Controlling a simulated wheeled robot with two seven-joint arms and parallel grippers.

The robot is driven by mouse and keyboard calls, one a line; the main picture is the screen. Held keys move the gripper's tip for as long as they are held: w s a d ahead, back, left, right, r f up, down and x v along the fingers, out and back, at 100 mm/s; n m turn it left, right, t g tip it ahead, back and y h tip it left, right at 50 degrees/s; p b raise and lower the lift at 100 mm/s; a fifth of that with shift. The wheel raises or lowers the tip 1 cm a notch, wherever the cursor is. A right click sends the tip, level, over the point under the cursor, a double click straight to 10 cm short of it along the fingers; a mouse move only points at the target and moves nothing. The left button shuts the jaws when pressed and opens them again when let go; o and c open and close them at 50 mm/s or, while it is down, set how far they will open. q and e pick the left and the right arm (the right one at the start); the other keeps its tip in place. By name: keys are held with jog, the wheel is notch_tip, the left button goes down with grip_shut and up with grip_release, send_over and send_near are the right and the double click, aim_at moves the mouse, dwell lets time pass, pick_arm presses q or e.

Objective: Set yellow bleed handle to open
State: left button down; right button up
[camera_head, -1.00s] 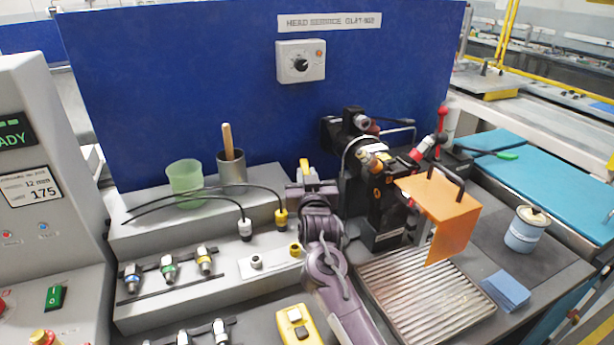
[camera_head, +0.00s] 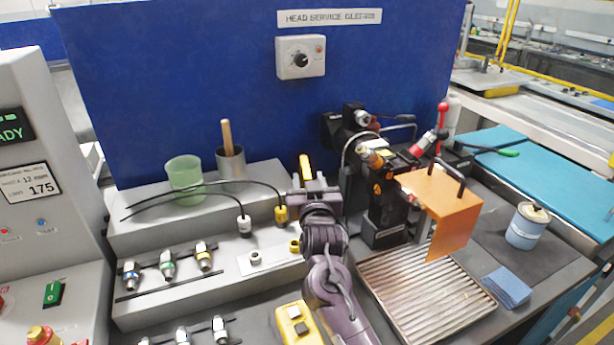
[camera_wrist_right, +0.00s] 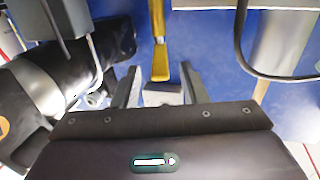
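The yellow bleed handle (camera_head: 305,167) stands up in front of the blue panel, just above my right gripper in the head view. In the right wrist view the yellow handle (camera_wrist_right: 159,45) hangs down from the top edge, its lower end close to the gap between my fingers. My right gripper (camera_wrist_right: 160,82) is open, with a grey block (camera_wrist_right: 162,94) showing between its fingers. In the head view my right gripper (camera_head: 313,188) hides what lies below the handle. I cannot tell whether a finger touches the handle. My left gripper is not in view.
A black machine head (camera_head: 383,190) with an orange guard (camera_head: 448,212) stands close to the right of my gripper. A cable with a yellow plug (camera_head: 281,214) is at its left. A green cup (camera_head: 185,175) and a metal cup (camera_head: 231,166) stand on the grey ledge.

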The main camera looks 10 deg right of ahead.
jog(key=s, duration=0.4)
jog(key=shift+a, duration=0.15)
